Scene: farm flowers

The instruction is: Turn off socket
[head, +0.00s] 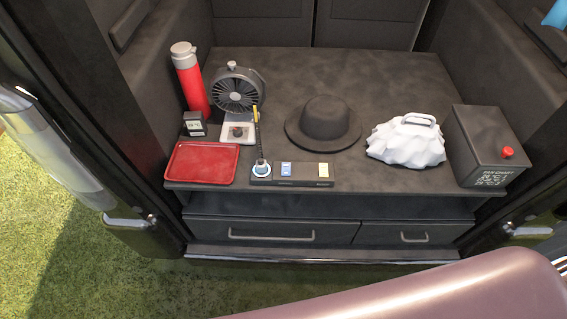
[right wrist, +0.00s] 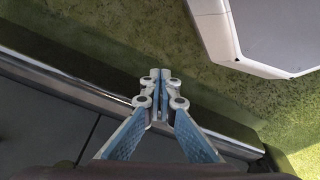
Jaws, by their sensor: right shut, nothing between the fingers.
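A dark socket strip (head: 307,181) lies along the front edge of the vehicle's dark shelf in the head view. It has a round light-coloured plug or outlet (head: 261,169) at its left end with a dark-and-yellow cable rising from it, a blue part near its middle and a yellow part at its right. Whether these parts are lit or pressed I cannot tell. My right gripper (right wrist: 157,82) shows in the right wrist view, fingers together and empty, over a dark edge and grass. The socket does not show there. My left gripper is not in view.
A red tray (head: 203,163) lies left of the socket. Behind stand a fan (head: 238,92) and a red flask (head: 190,78). A black hat (head: 323,121), a white bag (head: 406,141) and a dark box with a red button (head: 489,142) are to the right. Drawers (head: 270,231) are below.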

